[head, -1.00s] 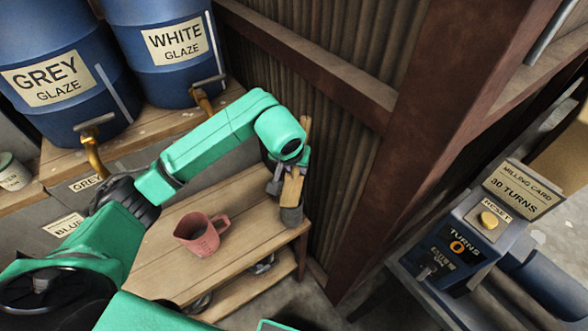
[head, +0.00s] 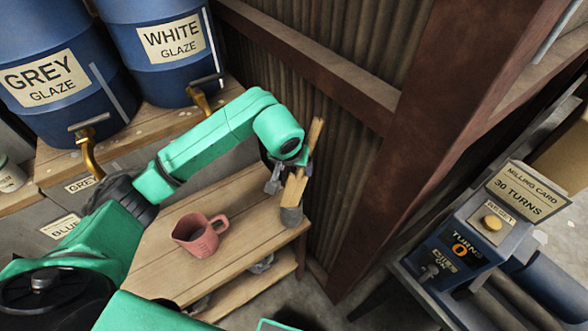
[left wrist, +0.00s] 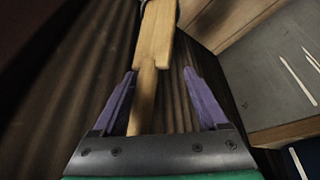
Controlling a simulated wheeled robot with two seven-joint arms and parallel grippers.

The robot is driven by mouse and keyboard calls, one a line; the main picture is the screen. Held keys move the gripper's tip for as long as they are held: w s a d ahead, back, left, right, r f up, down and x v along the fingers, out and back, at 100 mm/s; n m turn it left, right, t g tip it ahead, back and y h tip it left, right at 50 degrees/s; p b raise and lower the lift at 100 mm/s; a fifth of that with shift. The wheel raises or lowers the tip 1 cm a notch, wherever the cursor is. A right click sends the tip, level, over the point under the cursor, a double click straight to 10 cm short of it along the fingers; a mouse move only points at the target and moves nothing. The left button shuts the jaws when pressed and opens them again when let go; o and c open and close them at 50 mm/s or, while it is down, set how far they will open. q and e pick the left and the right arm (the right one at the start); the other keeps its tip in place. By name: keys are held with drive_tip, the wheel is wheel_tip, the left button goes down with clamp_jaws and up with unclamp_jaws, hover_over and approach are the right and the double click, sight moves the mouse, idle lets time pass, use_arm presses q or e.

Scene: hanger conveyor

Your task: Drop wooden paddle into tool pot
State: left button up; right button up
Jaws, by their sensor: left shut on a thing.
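The wooden paddle (head: 293,188) is a pale, flat wooden tool, tilted, with its upper end leaning right in the head view. My left gripper (head: 282,180) is shut on it above the right end of the low bench. In the left wrist view the paddle (left wrist: 156,45) runs between the two purple fingers of my left gripper (left wrist: 160,92). The grey tool pot (head: 291,216) stands at the bench's right corner, directly below the paddle's lower end. The paddle and gripper partly cover the pot; I cannot tell whether the lower end is inside its rim. My right gripper is not in view.
A pink jug (head: 200,236) stands on the wooden bench (head: 165,268), left of the pot. A corrugated wall (head: 335,165) and brown post (head: 410,130) rise close behind and right. Blue glaze barrels (head: 165,50) with brass taps stand at the back left.

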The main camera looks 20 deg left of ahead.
use_arm(q)
drive_tip(key=b+v, duration=0.2)
drive_tip(key=v, duration=0.9)
drive_tip(key=shift+s+a, duration=0.25)
drive_tip(key=shift+a, duration=0.05)
drive_tip(key=shift+f, duration=0.1)
